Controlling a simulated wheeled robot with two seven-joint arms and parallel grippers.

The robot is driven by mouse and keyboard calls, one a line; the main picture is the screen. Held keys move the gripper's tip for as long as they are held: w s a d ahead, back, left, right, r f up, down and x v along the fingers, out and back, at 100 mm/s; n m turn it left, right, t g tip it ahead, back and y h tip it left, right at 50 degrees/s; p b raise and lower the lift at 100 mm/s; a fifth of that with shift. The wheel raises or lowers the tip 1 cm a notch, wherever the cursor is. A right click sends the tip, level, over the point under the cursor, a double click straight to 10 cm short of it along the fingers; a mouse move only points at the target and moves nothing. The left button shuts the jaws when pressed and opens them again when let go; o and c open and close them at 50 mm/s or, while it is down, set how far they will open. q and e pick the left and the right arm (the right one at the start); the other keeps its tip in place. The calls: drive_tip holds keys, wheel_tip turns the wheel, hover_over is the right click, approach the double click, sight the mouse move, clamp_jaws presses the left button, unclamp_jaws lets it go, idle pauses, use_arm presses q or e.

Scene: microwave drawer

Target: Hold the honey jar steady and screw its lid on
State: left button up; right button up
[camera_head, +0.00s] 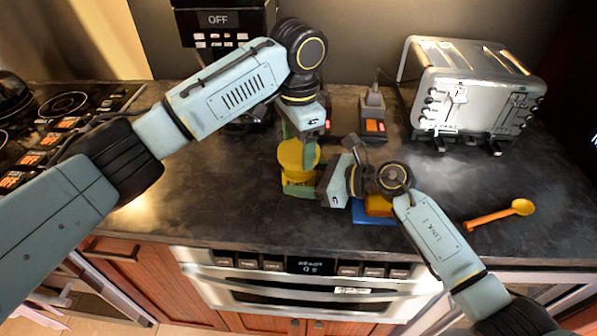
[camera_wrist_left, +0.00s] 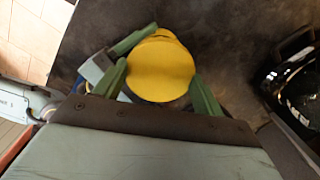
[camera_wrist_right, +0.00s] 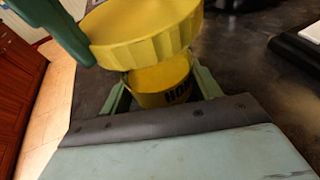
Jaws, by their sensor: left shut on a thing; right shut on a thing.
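The yellow lid (camera_wrist_left: 160,70) is between the fingers of my left gripper (camera_head: 299,148), which reaches down from above and is shut on it. In the right wrist view the ribbed lid (camera_wrist_right: 145,38) is over the honey jar (camera_wrist_right: 160,82), a yellow jar with dark lettering. The lid looks tilted against the jar there, and I cannot tell whether they touch. My right gripper (camera_wrist_right: 163,90) comes from the right, low at the counter, and is shut around the jar body. In the head view the arms and lid hide most of the jar.
An orange spoon (camera_head: 500,215) lies on the right of the dark counter. A silver toaster (camera_head: 470,90) stands at the back right. A blue item (camera_head: 372,219) with an orange-yellow top is partly under my right arm. The stove (camera_head: 65,105) is left; the counter's front edge is close.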

use_arm(q)
drive_tip(key=m, duration=0.5)
drive_tip(key=shift+s+d, duration=0.15)
drive_tip(key=shift+d, duration=0.1)
drive_tip(key=o, duration=1)
drive_tip(key=shift+a, duration=0.1)
drive_tip(key=n, duration=1)
drive_tip(key=shift+n, duration=0.3)
drive_tip(key=n, duration=0.6)
drive_tip(key=shift+a, duration=0.1)
drive_tip(key=n, duration=0.6)
